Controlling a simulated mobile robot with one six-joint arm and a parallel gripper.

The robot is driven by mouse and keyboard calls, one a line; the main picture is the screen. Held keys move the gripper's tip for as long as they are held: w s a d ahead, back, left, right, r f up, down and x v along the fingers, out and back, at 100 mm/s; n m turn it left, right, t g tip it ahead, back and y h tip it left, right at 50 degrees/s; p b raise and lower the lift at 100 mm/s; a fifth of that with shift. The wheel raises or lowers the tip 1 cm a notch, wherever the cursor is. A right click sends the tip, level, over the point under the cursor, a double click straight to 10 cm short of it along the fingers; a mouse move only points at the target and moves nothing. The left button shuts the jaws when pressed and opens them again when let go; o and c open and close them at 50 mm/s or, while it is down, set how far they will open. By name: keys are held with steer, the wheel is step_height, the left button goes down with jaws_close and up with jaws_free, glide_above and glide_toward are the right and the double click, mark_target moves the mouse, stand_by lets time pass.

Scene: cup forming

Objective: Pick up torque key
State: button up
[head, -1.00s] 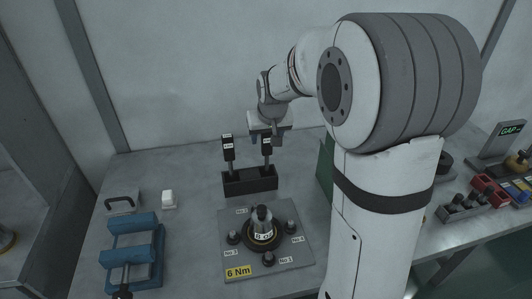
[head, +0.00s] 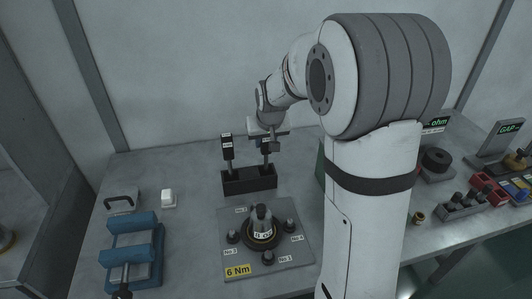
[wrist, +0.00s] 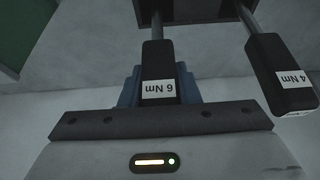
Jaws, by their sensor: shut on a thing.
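Two torque keys with black handles stand in a black holder (head: 249,182) on the bench. In the wrist view my gripper (wrist: 160,88) has its blue fingers shut on the handle of the key labelled 6 Nm (wrist: 158,75), the right-hand key in the head view (head: 266,160). Its shaft still runs to the holder; whether its tip is seated is hidden. The key labelled 4 Nm (wrist: 282,75) stands free beside it and is the left-hand key in the head view (head: 227,148).
A plate (head: 290,262) with a yellow 6 Nm label, a central round part and several numbered posts lies before the holder. A blue clamp-like fixture (head: 133,250) and a small white block (head: 168,198) are left. Red blocks (head: 485,188) are far right.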

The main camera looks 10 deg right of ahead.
steer(key=shift+r, duration=0.25)
steer(key=shift+c, duration=0.5)
step_height(320, 180, up, 10)
steer(key=shift+f, duration=0.2)
steer(key=o, duration=0.4)
steer(key=shift+c, duration=0.2)
steer(key=c, duration=0.4)
steer(key=shift+o, duration=0.2)
steer(key=shift+f, duration=0.1)
